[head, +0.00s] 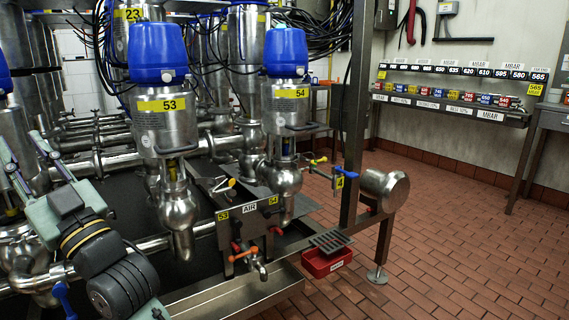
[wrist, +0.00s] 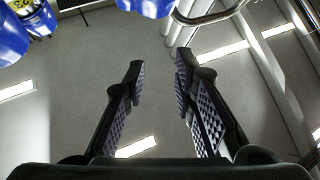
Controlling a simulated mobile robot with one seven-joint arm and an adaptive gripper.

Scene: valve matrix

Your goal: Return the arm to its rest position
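My gripper (wrist: 160,72) shows in the wrist view with its two dark, textured fingers spread apart. Nothing is between them, and they point up toward the grey ceiling (wrist: 85,100). My arm (head: 95,240) shows at the lower left of the head view, bent, with grey-green links and black joints. It is in front of the steel pipes and valves there. I cannot make out the gripper's fingers in the head view.
Blue-topped valves 53 (head: 158,55) and 54 (head: 286,52) stand right of my arm. A steel trough (head: 235,297) with an AIR panel (head: 248,215) and a red bin (head: 327,262) are lower. The tiled floor (head: 460,235) at right is clear.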

